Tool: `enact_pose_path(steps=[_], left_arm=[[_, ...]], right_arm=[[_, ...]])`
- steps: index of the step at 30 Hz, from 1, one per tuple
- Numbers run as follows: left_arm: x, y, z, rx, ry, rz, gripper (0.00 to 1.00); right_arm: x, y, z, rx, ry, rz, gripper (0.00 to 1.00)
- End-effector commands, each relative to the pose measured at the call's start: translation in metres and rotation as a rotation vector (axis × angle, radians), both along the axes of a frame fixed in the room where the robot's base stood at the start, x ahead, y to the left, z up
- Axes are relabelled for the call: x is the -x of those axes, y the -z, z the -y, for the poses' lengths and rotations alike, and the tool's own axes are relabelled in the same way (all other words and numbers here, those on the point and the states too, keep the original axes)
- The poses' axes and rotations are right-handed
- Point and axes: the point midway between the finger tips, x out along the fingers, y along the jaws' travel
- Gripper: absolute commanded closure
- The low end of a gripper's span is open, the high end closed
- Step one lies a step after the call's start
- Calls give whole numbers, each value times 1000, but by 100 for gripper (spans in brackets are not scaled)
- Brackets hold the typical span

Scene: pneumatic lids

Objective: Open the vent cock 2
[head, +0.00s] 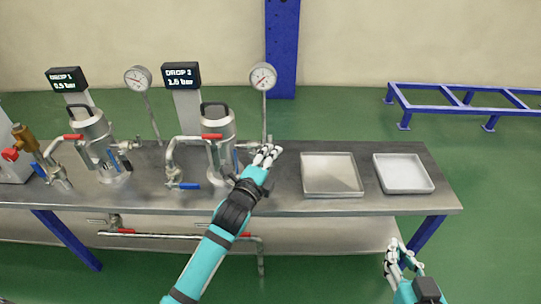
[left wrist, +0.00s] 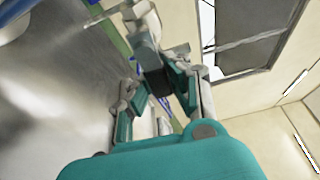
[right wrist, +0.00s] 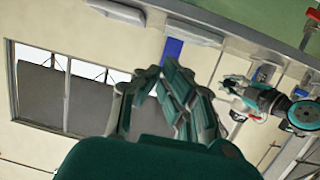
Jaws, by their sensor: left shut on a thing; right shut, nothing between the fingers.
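The second vessel (head: 220,127) stands on the bench under the DROP 2 display (head: 182,75). A short pipe fitting (head: 243,146) leaves its right side, where vent cock 2 appears to be. My left gripper (head: 268,154) is at this fitting and hides most of it. In the left wrist view, my left gripper (left wrist: 158,82) is shut on a small part below a pale metal fitting (left wrist: 146,32); I take it as vent cock 2, but its lever angle cannot be told. My right gripper (head: 394,258) is shut and empty, off the bench's front edge; it also shows in the right wrist view (right wrist: 162,85).
The first vessel (head: 92,135) stands further left. Red-handled inlet pipes and blue levers (head: 188,186) are near the vessels. A gauge (head: 263,77) rises behind my left gripper. Two trays, one grey (head: 332,191) and one pale (head: 404,187), lie on the right of the bench (head: 430,207).

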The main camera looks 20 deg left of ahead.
Motion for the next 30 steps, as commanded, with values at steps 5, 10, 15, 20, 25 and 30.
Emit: enact_pose_path(steps=[5, 10, 15, 20, 25, 30], left_arm=[[0, -5, 0, 73, 1, 22, 100], [0, -5, 0, 76, 1, 25, 100], [0, -5, 0, 75, 1, 25, 76], [0, -5, 0, 74, 1, 24, 58], [0, -4, 0, 74, 1, 23, 58], [6, -3, -1, 74, 1, 21, 58]], right_arm=[[7, 14, 4, 21, 5, -84, 100], [7, 15, 4, 22, 6, -86, 100], [7, 14, 4, 22, 6, -85, 100], [7, 14, 4, 21, 6, -84, 100], [7, 14, 4, 21, 6, -84, 100], [7, 14, 4, 21, 6, -82, 100]])
